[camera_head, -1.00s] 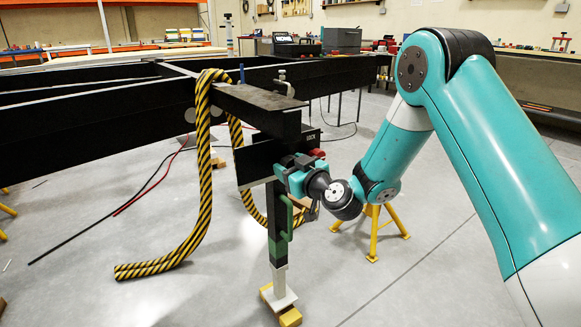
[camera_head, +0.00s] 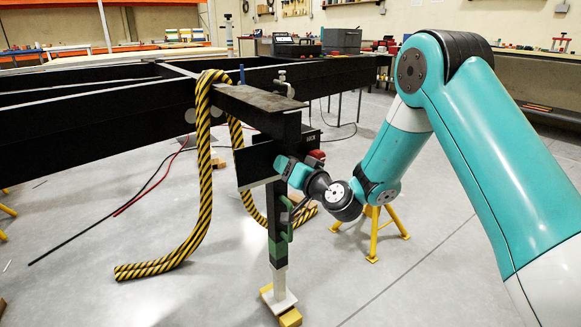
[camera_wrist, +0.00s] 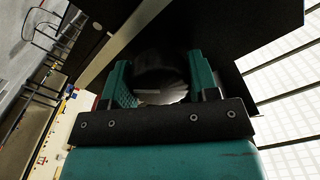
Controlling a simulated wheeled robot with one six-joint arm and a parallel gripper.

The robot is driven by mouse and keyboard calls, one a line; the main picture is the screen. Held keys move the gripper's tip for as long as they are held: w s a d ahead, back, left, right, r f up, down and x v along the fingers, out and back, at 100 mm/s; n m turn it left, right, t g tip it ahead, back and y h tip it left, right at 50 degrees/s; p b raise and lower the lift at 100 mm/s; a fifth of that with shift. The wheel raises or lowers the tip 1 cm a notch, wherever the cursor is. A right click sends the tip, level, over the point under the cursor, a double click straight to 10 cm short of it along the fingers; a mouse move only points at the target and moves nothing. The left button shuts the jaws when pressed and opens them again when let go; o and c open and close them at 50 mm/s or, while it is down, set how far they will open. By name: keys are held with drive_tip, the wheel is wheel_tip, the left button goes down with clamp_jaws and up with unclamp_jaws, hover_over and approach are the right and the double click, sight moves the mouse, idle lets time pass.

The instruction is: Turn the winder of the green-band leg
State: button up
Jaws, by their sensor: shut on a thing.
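The green-band leg (camera_head: 279,222) is a dark upright post below the end of the chassis beam, with a green band (camera_head: 278,247) low on it and a pale foot. My gripper (camera_head: 284,166) is at the leg's upper part, just under the beam end. In the wrist view, my gripper's two teal fingers (camera_wrist: 160,82) close on either side of a dark round piece (camera_wrist: 160,62), which I take to be the winder. In the head view, my gripper and wrist hide the winder, so its angle does not show.
The black chassis beam (camera_head: 75,128) runs to the left. A yellow-black striped hose (camera_head: 205,180) hangs over it, left of the leg. A yellow stand (camera_head: 372,235) is behind my arm. The leg's foot is above a yellow block (camera_head: 290,317). Grey floor is open at the right.

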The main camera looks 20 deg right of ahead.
drive_tip(key=m+p, duration=0.1)
drive_tip(key=m, duration=0.4)
idle(0.5)
drive_tip(key=o, duration=0.9)
